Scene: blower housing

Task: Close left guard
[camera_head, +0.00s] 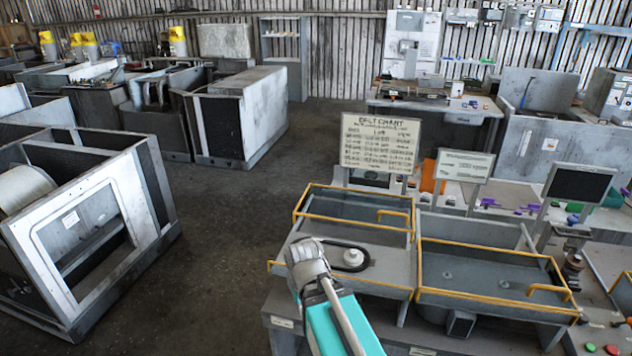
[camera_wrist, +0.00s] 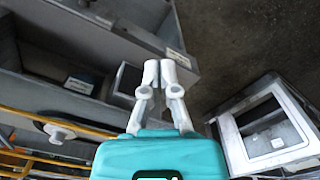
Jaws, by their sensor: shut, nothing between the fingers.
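The left guard (camera_head: 357,206) is a yellow-edged frame with a yellow handle at its right side. In the head view it stands raised at the back of the left bay, leaving a round white pulley (camera_head: 352,258) and dark belt loop uncovered in front. The pulley also shows at the left of the wrist view (camera_wrist: 58,133). My gripper (camera_wrist: 160,72) is shut and empty in the wrist view, apart from the pulley and to its right. In the head view my arm covers the left bay's front left corner, and the fingers cannot be made out clearly.
The right guard (camera_head: 490,270) lies down over its bay, with its handle at the front right. A belt chart sign (camera_head: 380,143) stands behind the left guard. A white-framed housing (camera_head: 95,240) stands at the left, with open floor (camera_head: 235,215) between.

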